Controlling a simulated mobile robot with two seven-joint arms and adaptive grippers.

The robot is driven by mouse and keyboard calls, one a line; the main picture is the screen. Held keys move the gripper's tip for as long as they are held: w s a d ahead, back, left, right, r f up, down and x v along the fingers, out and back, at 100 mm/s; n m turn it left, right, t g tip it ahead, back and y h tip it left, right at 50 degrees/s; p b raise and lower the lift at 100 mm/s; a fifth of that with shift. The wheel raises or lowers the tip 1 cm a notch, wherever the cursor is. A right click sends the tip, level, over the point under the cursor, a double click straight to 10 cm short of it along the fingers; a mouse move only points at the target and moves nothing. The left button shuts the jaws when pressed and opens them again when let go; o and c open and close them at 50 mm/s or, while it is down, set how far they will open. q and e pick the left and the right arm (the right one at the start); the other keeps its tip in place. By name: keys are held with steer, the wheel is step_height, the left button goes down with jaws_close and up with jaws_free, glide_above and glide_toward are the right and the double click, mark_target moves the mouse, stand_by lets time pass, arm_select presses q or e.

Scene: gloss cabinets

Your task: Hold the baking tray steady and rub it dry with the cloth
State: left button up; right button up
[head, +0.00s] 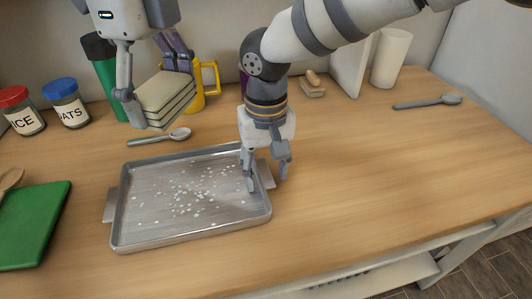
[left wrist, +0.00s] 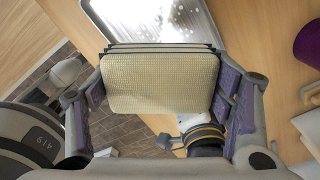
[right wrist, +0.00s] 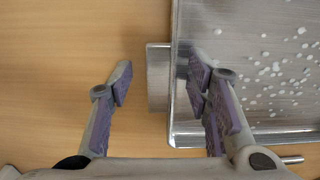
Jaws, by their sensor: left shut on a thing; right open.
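The baking tray (head: 140,241) lies flat on the counter, with white droplets scattered over its floor. It also shows in the right wrist view (right wrist: 230,30) and the left wrist view (left wrist: 190,20). My left gripper (head: 160,92) is shut on the folded, cream cloth (head: 168,92), raised above the counter behind the tray. The cloth fills the middle of the left wrist view (left wrist: 160,85). My right gripper (head: 267,180) is open at the tray's right end. In the right wrist view its fingers stand either side of the tray's handle (right wrist: 158,75), one over the tray's inside.
A spoon (head: 160,137) lies behind the tray. A green board (head: 30,225) is to its left. Jars (head: 66,103), a green bottle (head: 104,70) and a yellow mug (head: 208,82) stand at the back.

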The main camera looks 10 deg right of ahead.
jaws_close()
arm_select(q)
step_height(320, 180, down, 10)
steer(key=m, duration=1.1)
glide_above(192, 192)
steer(key=shift+f, duration=2.5)
